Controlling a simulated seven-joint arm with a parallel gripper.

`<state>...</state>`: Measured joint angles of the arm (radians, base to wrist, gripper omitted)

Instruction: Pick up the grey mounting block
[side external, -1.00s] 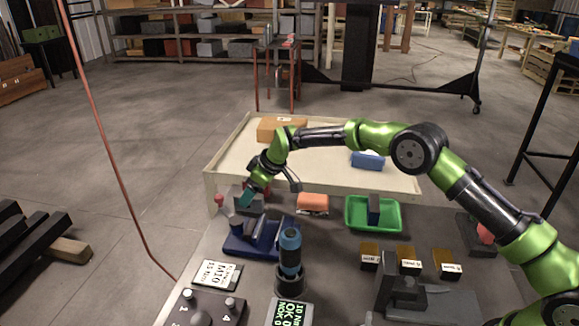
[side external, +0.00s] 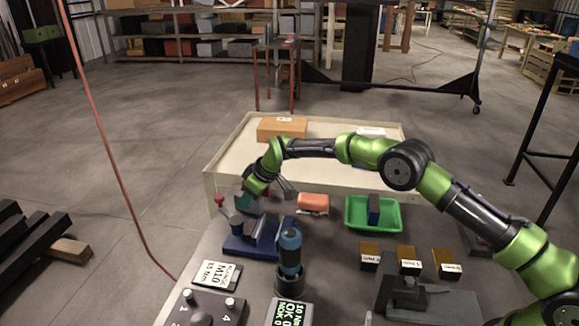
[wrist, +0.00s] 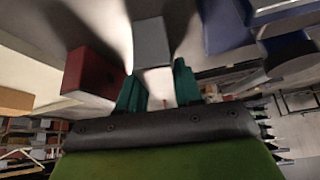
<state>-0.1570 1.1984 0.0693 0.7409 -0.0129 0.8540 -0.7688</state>
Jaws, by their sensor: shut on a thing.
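The grey mounting block (wrist: 152,42) is between the two teal fingers of my gripper (wrist: 157,86) in the wrist view, with its far end past the fingertips. My gripper is shut on it. In the side view my gripper (side external: 247,201) is low at the left end of the bench, just behind the blue fixture. A dark grey block (side external: 254,208) shows there, partly hidden by the fingers. I cannot tell whether its underside is clear of the surface.
A blue fixture (side external: 248,243) stands just in front, and an orange block (side external: 313,202) to the right. A green tray (side external: 390,226) holds a dark blue block (side external: 374,209). A pale shallow bin (side external: 225,160) with a cardboard box (side external: 281,128) lies behind. A blue-capped tool (side external: 290,250) stands upright.

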